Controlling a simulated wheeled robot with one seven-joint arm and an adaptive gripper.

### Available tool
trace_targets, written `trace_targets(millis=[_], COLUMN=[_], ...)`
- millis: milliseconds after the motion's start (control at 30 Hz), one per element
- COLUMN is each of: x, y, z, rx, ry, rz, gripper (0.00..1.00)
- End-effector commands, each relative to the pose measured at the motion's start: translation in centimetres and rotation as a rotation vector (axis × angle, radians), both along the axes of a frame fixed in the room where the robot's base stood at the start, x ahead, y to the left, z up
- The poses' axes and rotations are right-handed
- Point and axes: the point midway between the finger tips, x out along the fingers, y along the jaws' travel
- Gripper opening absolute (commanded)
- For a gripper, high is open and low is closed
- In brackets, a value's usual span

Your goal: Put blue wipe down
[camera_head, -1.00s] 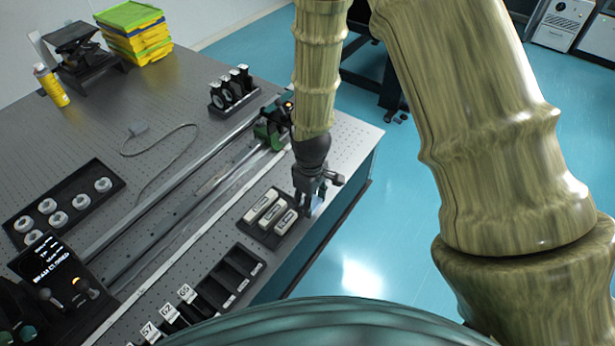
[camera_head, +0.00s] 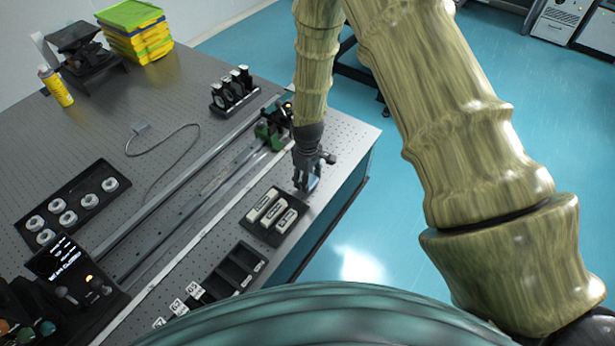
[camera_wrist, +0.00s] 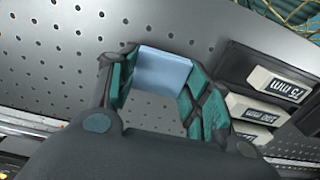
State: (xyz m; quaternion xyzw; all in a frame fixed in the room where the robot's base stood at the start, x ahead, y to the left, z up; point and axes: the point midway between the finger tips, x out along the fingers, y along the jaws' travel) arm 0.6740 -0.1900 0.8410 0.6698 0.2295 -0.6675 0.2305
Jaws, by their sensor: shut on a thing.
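The blue wipe (camera_wrist: 163,72) is a light blue flat block between the two fingers of my gripper (camera_wrist: 160,85) in the wrist view. My gripper is shut on it. In the head view my gripper (camera_head: 306,183) is low over the right edge strip of the perforated table (camera_head: 336,160), and a bit of the blue wipe (camera_head: 313,182) shows at its fingertips. Whether the wipe touches the table top cannot be told.
A black tray with white labelled blocks (camera_head: 270,216) lies just left of my gripper; it also shows in the wrist view (camera_wrist: 273,84). An empty slotted black holder (camera_head: 236,268) is nearer. A long rail (camera_head: 180,205) runs farther left. The table's edge is close on the right.

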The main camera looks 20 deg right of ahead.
Motion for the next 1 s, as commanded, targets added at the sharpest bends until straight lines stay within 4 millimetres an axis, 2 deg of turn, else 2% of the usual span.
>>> trace_targets(millis=[200, 633, 667, 733, 767, 1000], x=[0.0, 0.0, 0.0, 0.0, 0.0, 0.0], y=[0.0, 0.0, 0.0, 0.0, 0.0, 0.0], z=[-1.0, -1.5, -1.4, -1.4, -1.4, -1.3], rx=[0.001, 0.001, 0.000, 0.000, 0.000, 0.000], ry=[-0.001, -0.001, -0.001, -0.001, -0.001, -0.001], rz=[-0.001, -0.001, 0.000, -0.001, -0.001, -0.001], gripper=[0.23, 0.23, 0.54, 0.67, 0.70, 0.70])
